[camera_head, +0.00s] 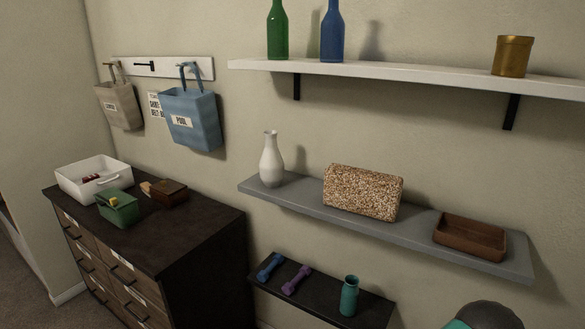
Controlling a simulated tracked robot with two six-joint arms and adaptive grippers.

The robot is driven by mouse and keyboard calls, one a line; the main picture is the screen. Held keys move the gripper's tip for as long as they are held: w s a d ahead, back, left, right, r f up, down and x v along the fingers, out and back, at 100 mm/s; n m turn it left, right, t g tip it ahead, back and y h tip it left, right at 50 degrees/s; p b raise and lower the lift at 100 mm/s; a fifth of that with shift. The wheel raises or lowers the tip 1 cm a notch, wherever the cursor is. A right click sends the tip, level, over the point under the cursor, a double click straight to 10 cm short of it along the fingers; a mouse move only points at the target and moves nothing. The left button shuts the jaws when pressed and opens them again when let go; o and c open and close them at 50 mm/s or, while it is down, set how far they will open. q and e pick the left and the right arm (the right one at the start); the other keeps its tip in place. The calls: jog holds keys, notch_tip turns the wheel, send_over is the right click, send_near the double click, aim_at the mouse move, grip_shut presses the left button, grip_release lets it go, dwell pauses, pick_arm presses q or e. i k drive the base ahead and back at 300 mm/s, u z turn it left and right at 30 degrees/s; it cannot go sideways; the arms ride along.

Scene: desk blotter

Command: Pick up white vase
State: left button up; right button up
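A white vase (271,161) with a narrow neck stands upright near the left end of the grey middle shelf (320,210). Nothing touches it, and its full front shows. Neither my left gripper nor my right gripper is in the head view.
A speckled tan block (362,193) and a brown tray (470,236) share the grey shelf to the vase's right. A white shelf (420,77) with bottles hangs above. A dark low shelf (372,308) with dumbbells is below. A dark dresser (190,242) stands left.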

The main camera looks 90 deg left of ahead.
aim_at(272, 166)
jog(key=u, duration=0.2)
jog(key=i, duration=0.3)
jog(key=u, duration=2.6)
jog(key=i, duration=0.2)
jog(key=u, duration=1.4)
jog(key=i, duration=1)
jog(key=z, duration=0.75)
